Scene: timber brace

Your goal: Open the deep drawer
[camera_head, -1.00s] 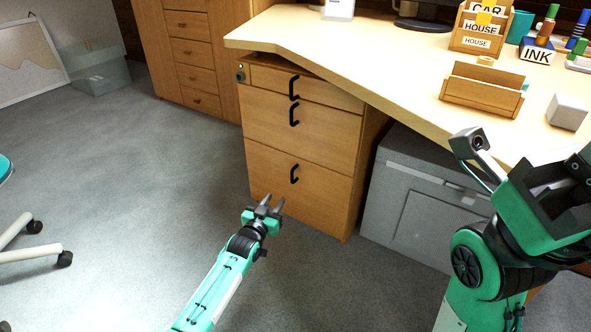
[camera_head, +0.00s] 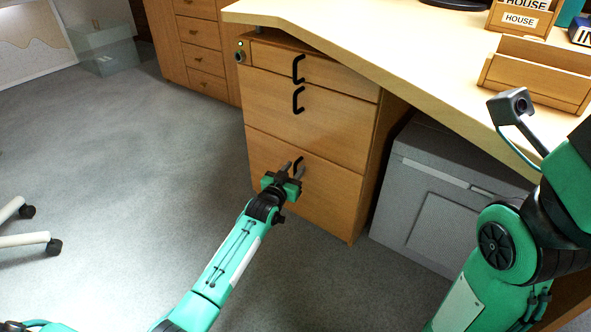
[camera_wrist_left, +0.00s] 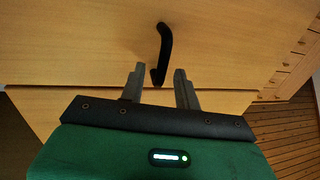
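The wooden drawer cabinet stands under the desk with three drawer fronts, each with a black handle. The deep bottom drawer (camera_head: 325,192) looks closed flush. Its black handle (camera_head: 298,163) is partly hidden behind my left gripper (camera_head: 292,170). My left gripper is open, with its fingertips close to that handle. In the left wrist view the handle (camera_wrist_left: 165,45) stands upright, its lower end between the two parted fingertips (camera_wrist_left: 159,78). I cannot tell whether either finger touches it. My right arm is at the right; its gripper is out of view.
The desk top (camera_head: 330,25) overhangs the cabinet. A grey box (camera_head: 440,190) stands right of the cabinet. A wooden letter holder (camera_head: 535,75) is on the desk. Chair legs (camera_head: 25,238) are at the left. The carpet between is clear.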

